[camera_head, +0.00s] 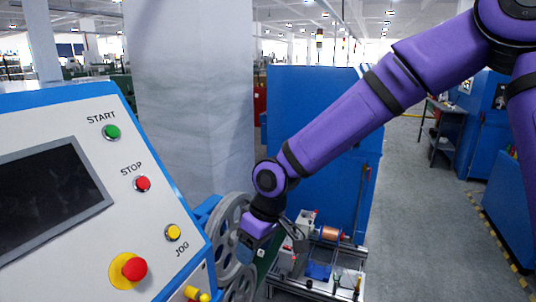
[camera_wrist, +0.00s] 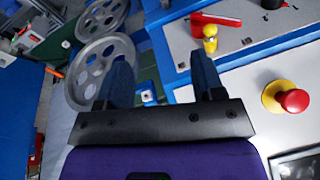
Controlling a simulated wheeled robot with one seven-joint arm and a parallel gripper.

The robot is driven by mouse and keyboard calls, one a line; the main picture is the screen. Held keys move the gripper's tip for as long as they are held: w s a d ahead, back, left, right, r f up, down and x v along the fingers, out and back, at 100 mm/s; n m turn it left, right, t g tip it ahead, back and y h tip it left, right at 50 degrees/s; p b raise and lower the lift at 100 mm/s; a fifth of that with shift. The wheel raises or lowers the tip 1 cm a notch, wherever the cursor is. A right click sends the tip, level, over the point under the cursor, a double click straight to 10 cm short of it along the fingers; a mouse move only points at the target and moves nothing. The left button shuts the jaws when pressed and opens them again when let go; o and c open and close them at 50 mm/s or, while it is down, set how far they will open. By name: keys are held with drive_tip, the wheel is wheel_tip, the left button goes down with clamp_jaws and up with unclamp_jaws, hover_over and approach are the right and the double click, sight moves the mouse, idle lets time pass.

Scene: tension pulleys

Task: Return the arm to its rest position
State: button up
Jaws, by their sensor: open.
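My purple arm (camera_head: 340,120) reaches from the upper right down to the pulley area, bent at its joints. My gripper (camera_head: 247,250) is in front of the large grey spoked pulley (camera_head: 222,240), close to the control panel's right edge. In the wrist view my gripper (camera_wrist: 162,72) has its two dark blue fingers apart, with nothing held between them. The grey pulley (camera_wrist: 98,72) shows left of the fingers there, with a second pulley (camera_wrist: 102,14) beyond it. I cannot tell whether a finger touches anything.
The control panel (camera_head: 60,120) with green, red and yellow buttons fills the left. Its red emergency button (camera_wrist: 293,100) and a yellow knob (camera_wrist: 210,38) lie near the gripper. A wire-spool rig (camera_head: 320,268) and a blue cabinet (camera_head: 320,100) stand behind. The aisle at right is clear.

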drive_tip(key=s+d+r+m+t+h, duration=0.25)
drive_tip(key=d+r, duration=0.45)
drive_tip(key=d, duration=0.4)
drive_tip(key=s+d+r+m+t+h, duration=0.1)
drive_tip(key=d+r+m+h, duration=0.15)
drive_tip(key=d+r, duration=0.55)
drive_tip(key=s+d+r+m+t+y, duration=0.1)
drive_tip(key=s+d+r+m, duration=0.1)
drive_tip(key=s+d, duration=0.5)
drive_tip(key=s+d+r+m+t+y, duration=0.1)
drive_tip(key=s+d+r+m, duration=0.2)
drive_tip(key=s+d, duration=0.4)
drive_tip(key=shift+s+d+r+m, duration=0.35)
drive_tip(key=shift+s+d+m, duration=0.05)
drive_tip(key=shift+m, duration=0.3)
